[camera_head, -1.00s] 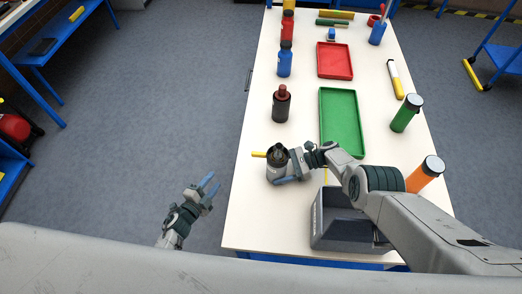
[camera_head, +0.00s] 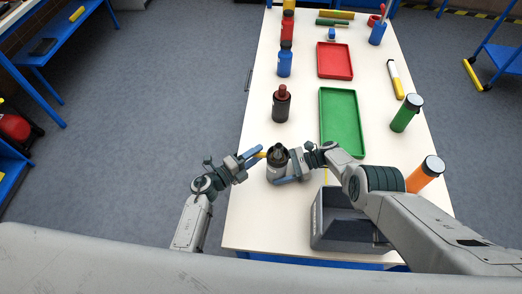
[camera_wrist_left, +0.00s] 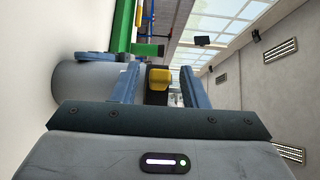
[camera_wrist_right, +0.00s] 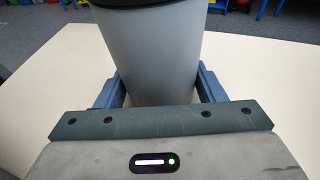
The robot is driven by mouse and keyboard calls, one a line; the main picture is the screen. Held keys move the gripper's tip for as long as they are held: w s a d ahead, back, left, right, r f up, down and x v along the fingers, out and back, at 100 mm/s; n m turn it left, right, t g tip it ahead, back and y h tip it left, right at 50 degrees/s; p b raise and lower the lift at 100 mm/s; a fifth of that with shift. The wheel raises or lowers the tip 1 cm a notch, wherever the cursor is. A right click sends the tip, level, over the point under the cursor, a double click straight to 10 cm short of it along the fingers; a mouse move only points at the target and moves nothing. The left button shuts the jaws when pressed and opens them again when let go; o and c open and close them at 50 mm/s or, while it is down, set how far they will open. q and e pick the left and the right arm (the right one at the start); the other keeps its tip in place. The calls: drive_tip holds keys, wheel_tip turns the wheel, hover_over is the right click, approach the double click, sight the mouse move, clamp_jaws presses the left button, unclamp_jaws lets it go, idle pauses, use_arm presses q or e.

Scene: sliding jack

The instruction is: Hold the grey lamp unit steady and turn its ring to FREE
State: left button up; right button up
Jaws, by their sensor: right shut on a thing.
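The grey lamp unit (camera_head: 273,172) stands upright near the table's front left edge, with a dark ring and top. A yellow lever (camera_head: 263,155) sticks out to its left. My right gripper (camera_head: 283,173) is shut on the grey body, which fills the space between its fingers in the right wrist view (camera_wrist_right: 156,50). My left gripper (camera_head: 252,157) is open at the lever. In the left wrist view the yellow lever end (camera_wrist_left: 160,78) lies between the spread fingers, with gaps at both sides. Any markings on the ring cannot be read.
A grey open bin (camera_head: 330,232) stands right of the lamp unit, under my right arm. A dark bottle with a red cap (camera_head: 281,105) and a green tray (camera_head: 323,125) lie behind. An orange bottle (camera_head: 420,180) stands at the right edge. Bare table lies in front.

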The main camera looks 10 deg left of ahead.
use_arm(q)
drive_tip(key=shift+x, duration=1.25)
clamp_jaws()
drive_tip(key=shift+s+n+t+y, duration=0.35)
drive_tip(key=shift+n+t+y, duration=0.4)
drive_tip(key=shift+y, duration=0.2)
drive_tip(key=shift+s+n+t+y, duration=0.4)
drive_tip(key=shift+n+t+y, duration=0.3)
drive_tip(key=shift+y, duration=0.25)
drive_tip(key=shift+a, duration=0.1)
unclamp_jaws()
